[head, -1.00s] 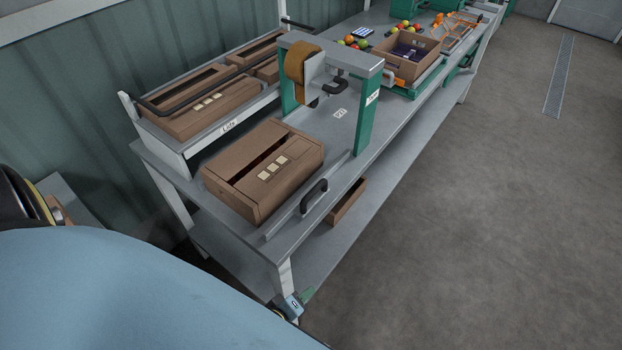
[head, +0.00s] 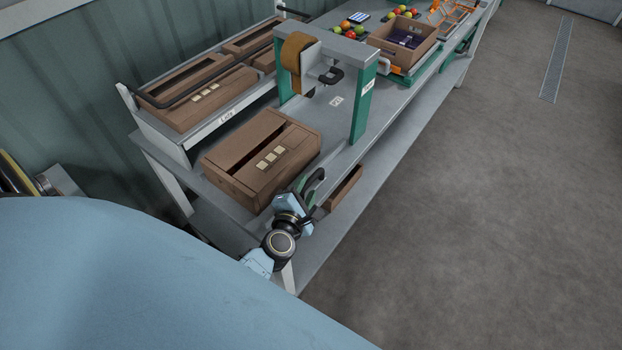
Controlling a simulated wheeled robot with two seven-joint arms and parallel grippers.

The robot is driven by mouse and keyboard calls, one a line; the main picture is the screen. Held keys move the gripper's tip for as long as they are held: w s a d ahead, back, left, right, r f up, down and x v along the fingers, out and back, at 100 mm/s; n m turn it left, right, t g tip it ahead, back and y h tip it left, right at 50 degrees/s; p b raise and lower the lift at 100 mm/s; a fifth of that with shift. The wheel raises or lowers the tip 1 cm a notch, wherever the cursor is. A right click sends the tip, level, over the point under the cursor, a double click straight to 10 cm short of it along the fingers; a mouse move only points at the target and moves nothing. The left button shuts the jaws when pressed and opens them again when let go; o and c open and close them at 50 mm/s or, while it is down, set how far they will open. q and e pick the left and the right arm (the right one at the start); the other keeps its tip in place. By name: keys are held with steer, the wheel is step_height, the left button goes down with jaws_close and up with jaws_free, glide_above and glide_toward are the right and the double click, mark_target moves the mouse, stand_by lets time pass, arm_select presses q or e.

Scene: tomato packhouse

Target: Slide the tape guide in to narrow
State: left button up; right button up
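Whether the fingers are open or shut around the handle cannot be told. The taping arch (head: 362,100) has green legs, a grey top and a roll of brown tape (head: 296,62). My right gripper is not in view.
A sloped shelf (head: 196,145) with lidded cartons stands along the back left. A carton (head: 428,45) and tomatoes (head: 349,27) are farther along the bench. A brown box (head: 343,188) sits on the lower shelf. The floor at right is clear.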

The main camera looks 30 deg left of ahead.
mark_target(313, 177)
arm_select(q)
steer(key=shift+x, duration=2.3)
jaws_close()
